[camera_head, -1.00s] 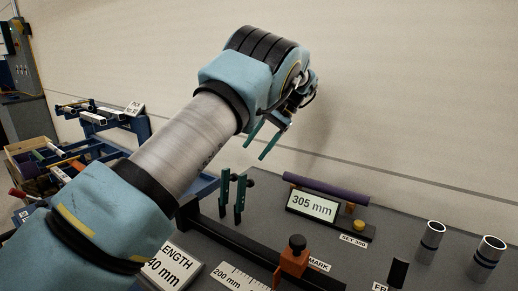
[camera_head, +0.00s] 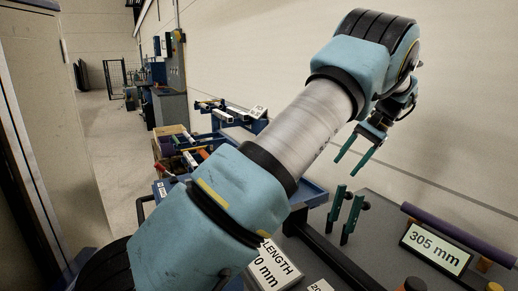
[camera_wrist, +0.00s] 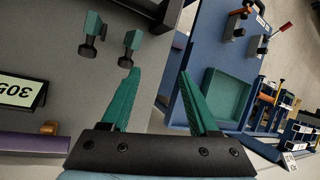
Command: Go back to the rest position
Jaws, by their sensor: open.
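My gripper (camera_head: 357,158) is open, with two green fingers apart and nothing between them. In the head view it hangs in the air above the grey bench (camera_head: 385,235), on the near side of the pale wall. My arm reaches across the middle of the head view and hides part of the bench and what lies behind it. In the wrist view the open fingers (camera_wrist: 160,100) point over the edge of the bench, with a blue trolley (camera_wrist: 205,60) to the right.
Two green upright posts (camera_head: 345,215) stand on the bench below my gripper. A display reading 305 mm (camera_head: 436,247) and a purple bar (camera_head: 455,235) are at the right. A sign marked LENGTH (camera_head: 272,268) is near the front. A tall cabinet (camera_head: 40,130) stands at left, beside open floor (camera_head: 105,150).

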